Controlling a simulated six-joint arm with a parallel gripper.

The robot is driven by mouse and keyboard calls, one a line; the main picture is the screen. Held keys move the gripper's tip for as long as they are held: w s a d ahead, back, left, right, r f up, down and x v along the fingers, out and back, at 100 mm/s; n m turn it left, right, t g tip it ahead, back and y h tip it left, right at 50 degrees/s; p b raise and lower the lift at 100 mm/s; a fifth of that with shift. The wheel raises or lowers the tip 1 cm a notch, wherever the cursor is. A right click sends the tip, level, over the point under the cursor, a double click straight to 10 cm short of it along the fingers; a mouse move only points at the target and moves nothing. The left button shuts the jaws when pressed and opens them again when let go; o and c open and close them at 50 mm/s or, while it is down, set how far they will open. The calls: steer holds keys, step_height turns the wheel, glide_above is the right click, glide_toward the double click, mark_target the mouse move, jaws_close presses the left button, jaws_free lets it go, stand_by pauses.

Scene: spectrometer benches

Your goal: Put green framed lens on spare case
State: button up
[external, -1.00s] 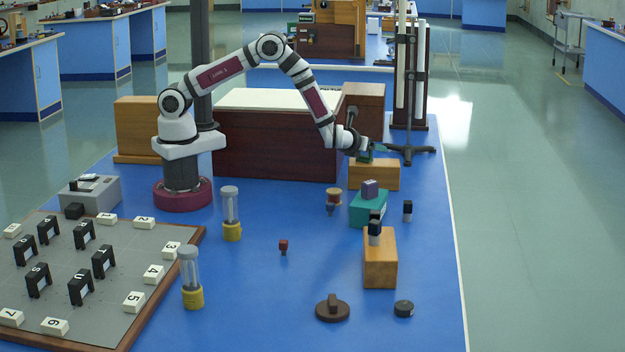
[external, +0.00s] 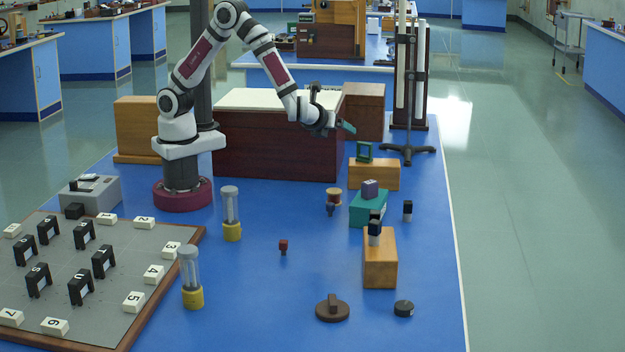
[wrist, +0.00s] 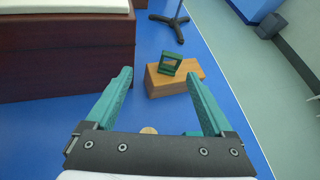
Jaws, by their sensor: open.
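The green framed lens (external: 364,151) stands upright on the light wooden block (external: 374,175) at the back right of the blue bench. In the wrist view the lens (wrist: 171,62) rests on top of this block (wrist: 158,85), ahead of my fingers. No label shows which block or box is the spare case. My gripper (external: 346,127) is open and empty, above and to the left of the lens, apart from it. In the wrist view its teal fingers (wrist: 158,75) are spread wide with nothing between them.
A teal box (external: 366,210) with a purple block stands in front of the wooden block. Another wooden block (external: 380,262) carries a dark piece. A stand (external: 407,150) rises behind, and a large brown case (external: 275,145) lies left. Open blue bench lies in the middle.

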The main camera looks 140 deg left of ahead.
steer(key=s+d+r+n+t+h, duration=0.1)
steer(key=s+d+n+h, duration=0.1)
steer(key=d, duration=0.8)
steer(key=s+d+r+n+t+h, duration=0.2)
steer(key=s+d+h, duration=0.2)
steer(key=d, duration=0.7)
steer(key=s+d+r+n+t+h, duration=0.1)
steer(key=s+d, duration=0.4)
steer(key=d, duration=0.5)
steer(key=shift+s+d+r+n+t+h, duration=0.25)
steer(key=shift+d+n+t+h, duration=0.2)
steer(key=shift+h, duration=0.75)
steer(key=shift+a, duration=0.1)
